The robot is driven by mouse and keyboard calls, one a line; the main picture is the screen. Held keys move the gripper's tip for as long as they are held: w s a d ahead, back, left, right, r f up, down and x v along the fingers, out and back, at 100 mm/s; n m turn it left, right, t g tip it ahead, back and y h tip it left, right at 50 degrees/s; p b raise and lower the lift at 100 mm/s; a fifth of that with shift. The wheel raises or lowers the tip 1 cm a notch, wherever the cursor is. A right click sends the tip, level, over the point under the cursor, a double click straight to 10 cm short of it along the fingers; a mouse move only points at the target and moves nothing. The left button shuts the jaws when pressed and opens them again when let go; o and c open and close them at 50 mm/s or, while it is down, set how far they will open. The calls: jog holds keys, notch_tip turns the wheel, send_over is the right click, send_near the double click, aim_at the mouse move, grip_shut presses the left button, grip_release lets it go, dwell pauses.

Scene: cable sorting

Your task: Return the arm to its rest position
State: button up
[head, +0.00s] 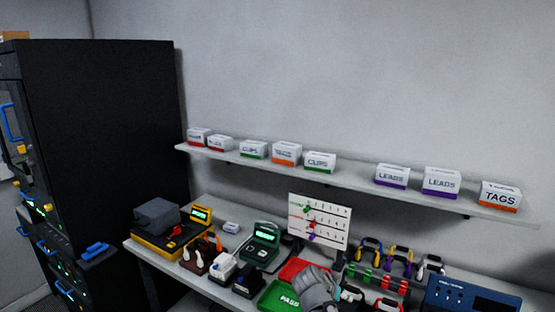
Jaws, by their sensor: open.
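My gripper (319,284), a grey shape, shows at the bottom middle of the head view, over the front part of the workbench (150,257). It is open, and I see nothing held in it. It is small and partly cut off by the lower edge, so its fingertips are hard to make out. It overlaps a red tray (294,269) and is just right of a green tray marked PASS (281,297). Most of my arm is out of view.
A shelf (360,178) with several labelled boxes runs along the wall above the bench. A black rack (110,150) with blue cables stands at left. Testers, a white chart board (318,221), coiled cables (400,256) and a blue panel (470,298) crowd the bench.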

jog(key=s+a+f+n+g+y+b, duration=0.1)
jog(key=s+f+n+g+y+b, duration=0.2)
jog(key=s+f+y, duration=0.4)
jog(key=shift+s+f+n+g+b, duration=0.4)
jog(key=shift+s+f+n+g, duration=0.55)
jog(key=shift+s+f, duration=0.25)
jog(key=shift+a, duration=0.1)
dwell(2.0)
